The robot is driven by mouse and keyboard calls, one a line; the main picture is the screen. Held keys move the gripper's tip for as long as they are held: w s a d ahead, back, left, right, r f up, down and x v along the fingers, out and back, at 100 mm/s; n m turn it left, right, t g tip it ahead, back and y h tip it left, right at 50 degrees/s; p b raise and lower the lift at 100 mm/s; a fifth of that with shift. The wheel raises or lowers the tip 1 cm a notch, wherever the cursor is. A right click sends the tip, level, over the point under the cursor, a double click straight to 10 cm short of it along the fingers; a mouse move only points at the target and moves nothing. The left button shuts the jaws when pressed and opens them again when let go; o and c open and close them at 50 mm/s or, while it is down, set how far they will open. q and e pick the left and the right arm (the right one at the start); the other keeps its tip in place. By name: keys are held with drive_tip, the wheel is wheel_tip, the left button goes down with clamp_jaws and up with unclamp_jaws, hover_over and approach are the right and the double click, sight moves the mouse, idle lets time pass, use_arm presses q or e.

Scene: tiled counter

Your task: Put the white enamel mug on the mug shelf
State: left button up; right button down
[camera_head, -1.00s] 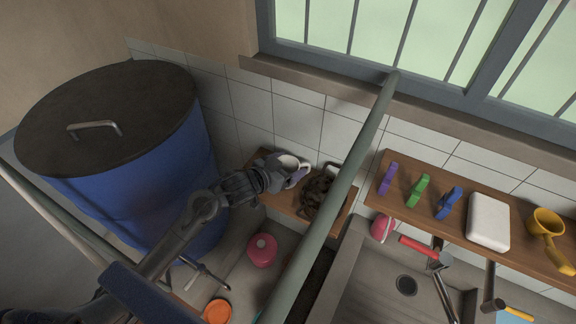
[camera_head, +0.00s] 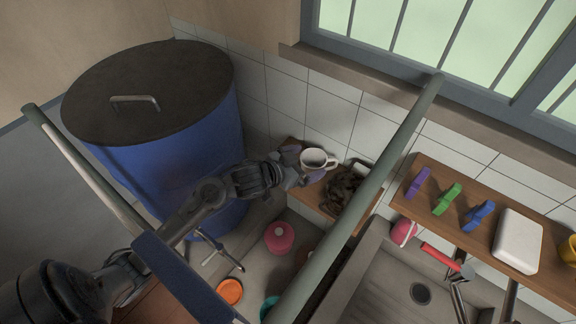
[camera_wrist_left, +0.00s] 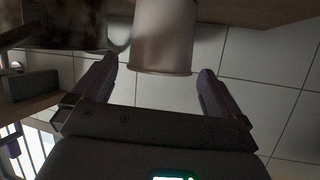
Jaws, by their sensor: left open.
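The white enamel mug (camera_head: 314,156) is upright at the left end of a small wooden shelf (camera_head: 328,205) against the tiled wall, its handle toward the right. Its base appears to be on the wood. In the left wrist view the mug (camera_wrist_left: 163,38) comes in from the top, its rim lowest in the picture. My left gripper (camera_head: 300,165) is at the mug, with its fingers spread. In the left wrist view the gripper (camera_wrist_left: 160,68) has one finger on each side of the mug, with gaps between. My right gripper is not in view.
A dark brown object (camera_head: 344,192) sits right of the mug on the same shelf. A green rail (camera_head: 375,165) crosses in front of the shelf. A blue barrel (camera_head: 165,165) stands left. A longer shelf (camera_head: 500,235) at right holds coloured clips and a white box.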

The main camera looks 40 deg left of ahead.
use_arm(q)
drive_tip(key=d+v, duration=0.1)
drive_tip(key=v, duration=0.5)
drive_tip(key=s+d+f+g, duration=0.3)
drive_tip(key=s+f, duration=0.1)
drive_tip(key=s, duration=0.3)
drive_tip(key=s+d+f+g+y, duration=0.1)
drive_tip(key=s+d+f+g, duration=0.2)
drive_tip(key=s+f, duration=0.2)
drive_tip(key=s+d+f+g, duration=0.3)
drive_tip(key=s+f, duration=0.2)
drive_tip(key=s, duration=0.4)
drive_tip(key=shift+s+d+f+g+p, duration=0.2)
drive_tip(key=shift+d+g+p, duration=0.05)
drive_tip(key=shift+g+p, duration=0.15)
